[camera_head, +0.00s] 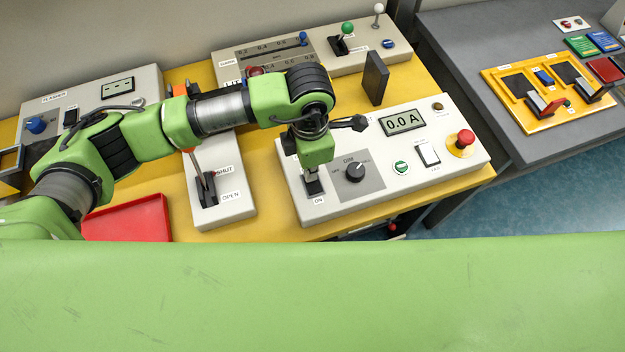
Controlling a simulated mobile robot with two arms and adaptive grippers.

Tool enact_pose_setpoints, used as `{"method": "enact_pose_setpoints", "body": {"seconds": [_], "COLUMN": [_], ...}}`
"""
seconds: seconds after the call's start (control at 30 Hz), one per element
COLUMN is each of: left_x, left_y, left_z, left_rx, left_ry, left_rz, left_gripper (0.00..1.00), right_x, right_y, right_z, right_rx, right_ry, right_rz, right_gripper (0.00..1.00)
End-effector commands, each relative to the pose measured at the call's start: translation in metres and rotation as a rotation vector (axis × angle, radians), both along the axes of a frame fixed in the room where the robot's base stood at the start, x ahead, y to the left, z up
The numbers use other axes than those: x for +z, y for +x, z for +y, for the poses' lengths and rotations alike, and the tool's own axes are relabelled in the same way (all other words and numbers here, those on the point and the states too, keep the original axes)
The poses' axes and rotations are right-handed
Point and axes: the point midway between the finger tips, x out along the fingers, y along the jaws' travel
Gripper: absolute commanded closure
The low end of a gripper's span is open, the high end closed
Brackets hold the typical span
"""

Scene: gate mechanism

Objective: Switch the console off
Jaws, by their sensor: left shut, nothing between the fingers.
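The console (440,168) is a pale panel at the right front of the yellow table. Its display (402,121) reads 0.0 A. Its main switch (313,192) stands at the left end, above a label reading ON. A dark rotary knob (355,171) is to its right. My left arm reaches in from the left over the console's left end. My left gripper (313,176) points down at the main switch, shut and empty. The wrist covers the fingertips and the lever, so contact and lever position cannot be told. My right gripper is out of view.
A SHUT/OPEN lever panel (232,213) and red tray (128,222) lie left. A dark upright plate (375,78) stands behind. Another panel (390,52) is at the back.

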Motion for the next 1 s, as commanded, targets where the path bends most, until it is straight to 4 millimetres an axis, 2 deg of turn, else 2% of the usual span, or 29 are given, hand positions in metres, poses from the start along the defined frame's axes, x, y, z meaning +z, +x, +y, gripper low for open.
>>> {"method": "enact_pose_setpoints", "body": {"seconds": [0.83,1.0], "left_x": [0.064,0.071], "left_y": [0.001,0.0], "left_z": [0.0,0.0], "left_rx": [0.0,0.001], "left_ry": [0.0,-0.001], "left_rz": [-0.002,0.0], "left_gripper": [1.0,1.0], "right_x": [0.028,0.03], "right_y": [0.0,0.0], "right_z": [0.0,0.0], "right_rx": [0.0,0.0], "right_ry": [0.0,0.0], "right_rz": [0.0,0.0], "right_gripper": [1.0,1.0]}}
